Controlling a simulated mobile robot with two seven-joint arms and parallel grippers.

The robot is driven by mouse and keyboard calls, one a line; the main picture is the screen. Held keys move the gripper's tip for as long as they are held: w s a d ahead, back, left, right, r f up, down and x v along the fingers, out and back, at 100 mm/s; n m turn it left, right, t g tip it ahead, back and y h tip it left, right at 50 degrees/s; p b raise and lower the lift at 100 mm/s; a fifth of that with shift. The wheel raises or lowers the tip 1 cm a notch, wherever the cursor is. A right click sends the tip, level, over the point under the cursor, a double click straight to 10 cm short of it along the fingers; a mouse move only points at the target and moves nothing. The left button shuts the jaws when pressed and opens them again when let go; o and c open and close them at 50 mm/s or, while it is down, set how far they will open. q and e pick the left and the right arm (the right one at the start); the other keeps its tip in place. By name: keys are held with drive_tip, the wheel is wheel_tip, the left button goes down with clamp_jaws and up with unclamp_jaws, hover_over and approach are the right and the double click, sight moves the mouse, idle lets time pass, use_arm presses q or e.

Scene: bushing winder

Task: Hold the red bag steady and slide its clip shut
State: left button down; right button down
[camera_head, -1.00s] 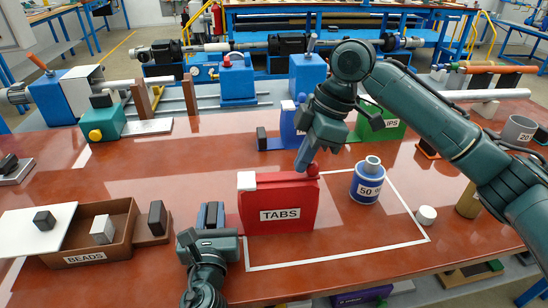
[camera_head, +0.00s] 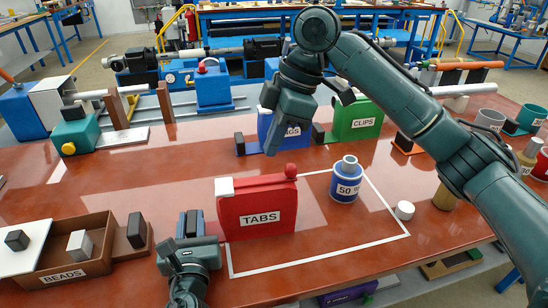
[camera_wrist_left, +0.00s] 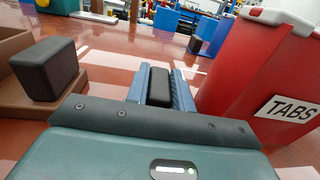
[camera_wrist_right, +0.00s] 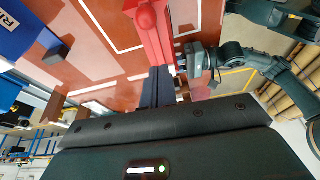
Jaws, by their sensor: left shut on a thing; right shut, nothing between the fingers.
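The red bag (camera_head: 235,218), labelled TABS, stands upright inside a white outline on the table. A white piece (camera_head: 224,186) sits at its upper left corner, and a red knob (camera_head: 291,170) stands at the right end of its top edge. My left gripper (camera_head: 191,222) is shut on the dark grip block (camera_wrist_left: 159,87) at the bag's left side. The bag also shows in the left wrist view (camera_wrist_left: 235,70). My right gripper (camera_head: 271,152) is shut and empty, above the bag's top and left of the knob, apparently apart from it. It also shows in the right wrist view (camera_wrist_right: 157,85).
A blue and white can (camera_head: 346,185) stands right of the bag, with a small white cap (camera_head: 404,210) beyond it. Blue (camera_head: 270,128) and green (camera_head: 358,120) bags stand behind. A brown BEADS tray (camera_head: 103,245) is at left. The table's middle left is clear.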

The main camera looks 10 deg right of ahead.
use_arm(q)
drive_tip(key=shift+d, duration=0.1)
use_arm(e)
drive_tip(key=v, duration=0.5)
use_arm(q)
drive_tip(key=c, duration=1.1)
unclamp_jaws()
